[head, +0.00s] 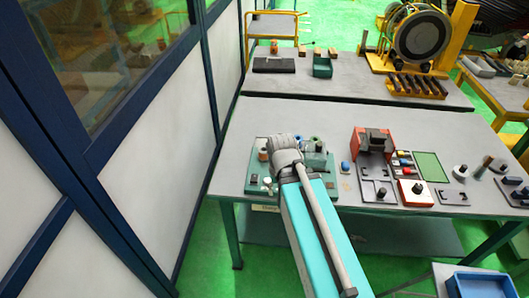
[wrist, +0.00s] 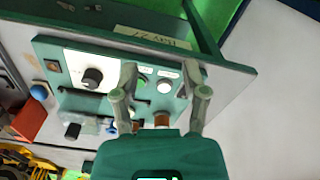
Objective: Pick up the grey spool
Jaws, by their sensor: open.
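My gripper (wrist: 160,70) is open, with its two fingers spread over the teal board (wrist: 66,42) in the wrist view. Between and just beyond the fingers are a pale round piece (wrist: 164,86) and a small green one (wrist: 142,82). A copper-brown spool (wrist: 161,119) shows low between the fingers, partly hidden by my gripper body. I cannot single out a grey spool for certain; the pale piece may be it. In the head view my wrist covers the middle of the teal board (head: 255,188); an orange-brown spool (head: 263,155) stands at its left.
A dark knob (wrist: 92,78) stands on the board. In the head view a red block (head: 371,144), a blue-topped piece (head: 345,166) and several trays and fixtures lie to the right. The table left of the board (head: 232,150) is clear. A white wall panel stands at left.

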